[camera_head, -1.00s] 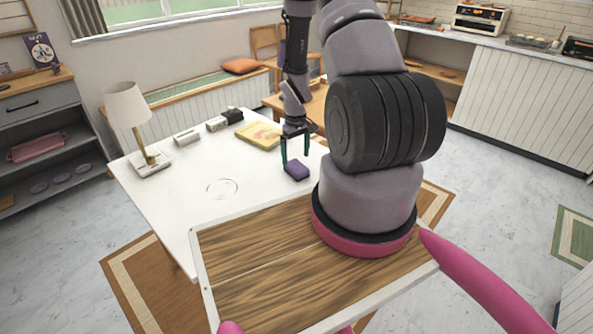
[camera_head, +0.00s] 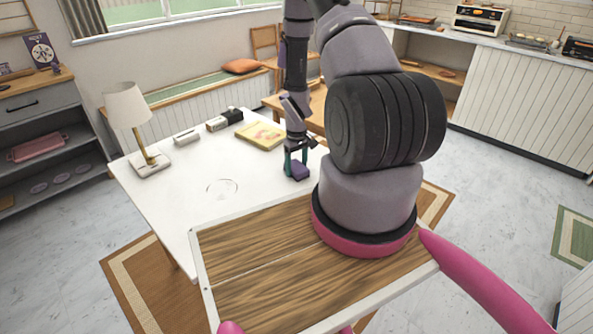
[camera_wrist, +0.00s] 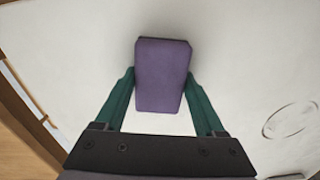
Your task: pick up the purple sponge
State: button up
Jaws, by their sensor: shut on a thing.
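The purple sponge (camera_head: 299,173) is a small block at the right part of the white table (camera_head: 190,215). My gripper (camera_head: 296,166) is down at it, with its teal fingers on either side. In the wrist view the sponge (camera_wrist: 162,75) lies between the two fingertips of my gripper (camera_wrist: 161,82), and the fingers are shut on its sides. The white tabletop lies under the sponge; I cannot tell whether the sponge touches it.
A yellow book (camera_head: 260,136), a dark-and-white box (camera_head: 225,119), a small white object (camera_head: 187,137) and a lamp (camera_head: 135,120) stand along the table's far and left sides. A faint ring (camera_head: 222,187) marks the table. The table's middle is clear.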

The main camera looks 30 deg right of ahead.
aim_at(297, 166)
notch_tip(297, 166, up, 10)
dwell(0.6)
